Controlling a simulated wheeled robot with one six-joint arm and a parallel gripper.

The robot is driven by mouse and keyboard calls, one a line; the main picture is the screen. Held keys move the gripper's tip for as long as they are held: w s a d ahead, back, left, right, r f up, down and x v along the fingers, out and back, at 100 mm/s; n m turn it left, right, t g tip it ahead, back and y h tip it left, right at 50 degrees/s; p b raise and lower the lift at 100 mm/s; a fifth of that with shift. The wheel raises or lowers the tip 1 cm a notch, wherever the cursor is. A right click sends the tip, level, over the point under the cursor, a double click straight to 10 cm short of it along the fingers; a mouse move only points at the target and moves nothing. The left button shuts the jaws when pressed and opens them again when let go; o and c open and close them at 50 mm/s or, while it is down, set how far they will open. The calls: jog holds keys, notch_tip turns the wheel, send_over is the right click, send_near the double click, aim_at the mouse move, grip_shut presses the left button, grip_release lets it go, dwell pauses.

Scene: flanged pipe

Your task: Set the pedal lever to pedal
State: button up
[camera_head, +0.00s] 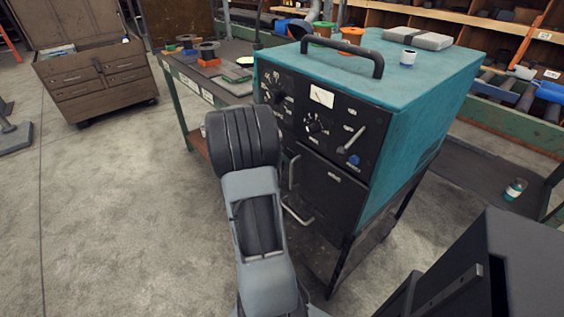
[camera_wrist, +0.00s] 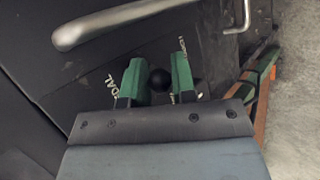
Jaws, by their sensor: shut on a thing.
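The pedal lever shows in the wrist view as a round black knob (camera_wrist: 160,79); its shaft is hidden. My gripper (camera_wrist: 157,68) has its green fingers on either side of the knob and is shut on the lever. White lettering ending in "DAL" shows beside the left finger, and another partly hidden label stands beside the right finger. In the head view, the teal machine (camera_head: 410,85) has a black front panel, and my arm covers its left side. The gripper and the pedal lever are hidden behind my arm there.
A curved metal handle (camera_wrist: 120,22) lies just beyond the fingers in the wrist view. In the head view, a silver lever (camera_head: 352,139) and knobs sit on the panel. A workbench (camera_head: 174,80) stands behind left. Open concrete floor lies to the left.

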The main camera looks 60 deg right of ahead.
jog(key=shift+a+f, duration=0.1)
jog(key=o, duration=0.9)
jog(key=shift+r, duration=0.2)
